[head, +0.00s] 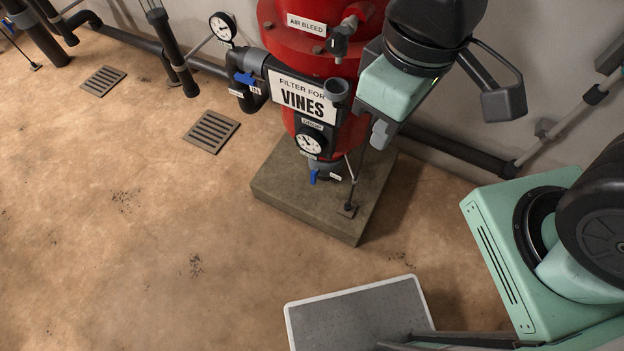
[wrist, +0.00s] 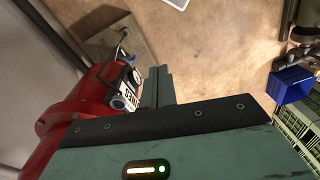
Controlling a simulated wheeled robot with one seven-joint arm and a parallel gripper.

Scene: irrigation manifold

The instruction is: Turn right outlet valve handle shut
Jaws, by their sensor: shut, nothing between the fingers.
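The red filter tank (head: 298,45) stands on a concrete plinth, with a "FILTER FOR VINES" sign (head: 303,97) on its front. I cannot make out the right outlet valve handle; my arm and gripper cover the tank's right side in the head view. Blue handles show at the left inlet (head: 244,79) and the bottom drain (head: 313,177). My gripper (head: 380,132) is shut and empty, pointing down in front of the tank's right side.
The plinth (head: 283,193) juts out below the tank. A dark pipe (head: 455,152) runs along the wall to the right. Floor grates (head: 211,131) lie to the left. A blue crate (wrist: 290,82) shows in the wrist view. The floor in front is open.

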